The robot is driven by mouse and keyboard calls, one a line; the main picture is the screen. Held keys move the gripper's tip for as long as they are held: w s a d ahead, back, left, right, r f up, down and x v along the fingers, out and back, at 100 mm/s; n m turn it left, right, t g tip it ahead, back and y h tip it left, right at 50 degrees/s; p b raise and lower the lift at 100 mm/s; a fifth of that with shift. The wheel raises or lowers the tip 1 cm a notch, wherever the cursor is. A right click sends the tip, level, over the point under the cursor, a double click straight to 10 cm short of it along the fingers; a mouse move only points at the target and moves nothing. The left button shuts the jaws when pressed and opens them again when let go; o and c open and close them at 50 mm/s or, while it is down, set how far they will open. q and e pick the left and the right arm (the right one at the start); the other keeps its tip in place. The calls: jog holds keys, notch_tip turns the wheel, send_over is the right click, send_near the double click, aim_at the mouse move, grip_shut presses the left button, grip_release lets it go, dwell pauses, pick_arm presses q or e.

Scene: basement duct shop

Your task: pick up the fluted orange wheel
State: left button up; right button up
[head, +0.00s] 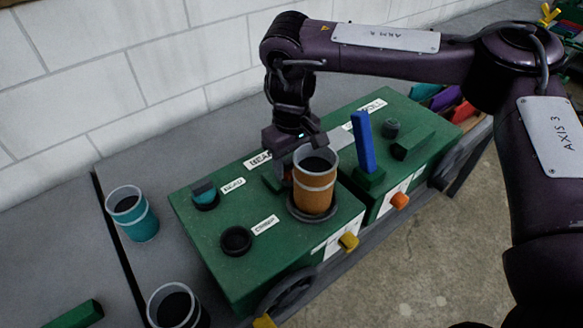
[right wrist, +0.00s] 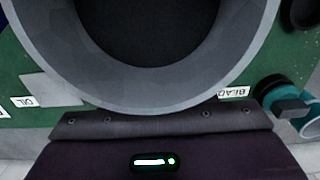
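A small orange wheel (head: 399,201) sits on the front face of the right-hand green box, beside a white label. Its edge looks lobed, but it is too small to make out the fluting well. My right gripper (head: 300,158) points down over the left-hand green box, just behind and partly hidden by an orange cup, well to the left of the wheel. In the right wrist view a large grey rim with a dark inside fills the top, and the wheel does not show. The fingertips are hidden, so I cannot tell their opening. My left gripper is not in view.
The orange cup (head: 314,190) with a pale band stands on a dark round base on the green box (head: 200,228). A blue upright bar (head: 363,141) stands behind the wheel. A teal cup (head: 133,214) stands at left.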

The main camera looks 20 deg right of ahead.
jog(key=c, duration=0.5)
jog(key=shift+r, duration=0.1)
jog(key=shift+c, duration=0.2)
